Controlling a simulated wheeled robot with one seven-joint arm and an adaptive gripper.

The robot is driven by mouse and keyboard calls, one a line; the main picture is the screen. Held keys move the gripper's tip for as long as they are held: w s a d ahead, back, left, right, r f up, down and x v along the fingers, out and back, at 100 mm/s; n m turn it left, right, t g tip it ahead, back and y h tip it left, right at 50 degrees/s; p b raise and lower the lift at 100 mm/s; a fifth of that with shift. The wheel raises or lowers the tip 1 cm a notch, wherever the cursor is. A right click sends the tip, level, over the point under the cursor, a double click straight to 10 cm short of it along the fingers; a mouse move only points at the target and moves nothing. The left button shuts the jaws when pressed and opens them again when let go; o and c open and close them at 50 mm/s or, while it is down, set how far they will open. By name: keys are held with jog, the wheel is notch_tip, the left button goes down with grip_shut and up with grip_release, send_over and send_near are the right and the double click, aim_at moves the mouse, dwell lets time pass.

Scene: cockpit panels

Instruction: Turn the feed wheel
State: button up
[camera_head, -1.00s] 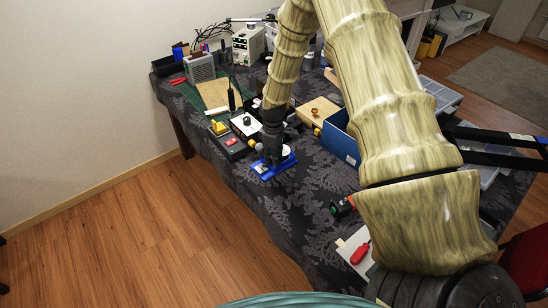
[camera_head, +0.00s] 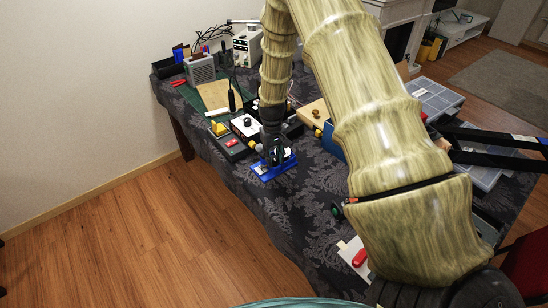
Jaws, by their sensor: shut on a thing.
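A small device with a blue base (camera_head: 264,172) sits near the front edge of the cloth-covered table. My gripper (camera_head: 273,156) points down at it from above, its dark fingers at the device's upper part. The gripper is shut on what I take to be the feed wheel, which the fingers largely hide. The wheel's exact turn cannot be made out at this size.
A control box with a yellow part and a red part (camera_head: 232,143) stands just left of the device. A wooden block with a knob (camera_head: 315,112) is behind to the right. Patterned cloth (camera_head: 305,190) is bare in front. Clear organiser trays (camera_head: 435,98) lie far right.

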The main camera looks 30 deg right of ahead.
aim_at(273, 158)
jog(key=shift+w+d+m, duration=0.1)
jog(key=shift+m, duration=0.3)
jog(key=o, duration=0.8)
jog(key=r, duration=1.2)
jog(key=shift+a, duration=0.2)
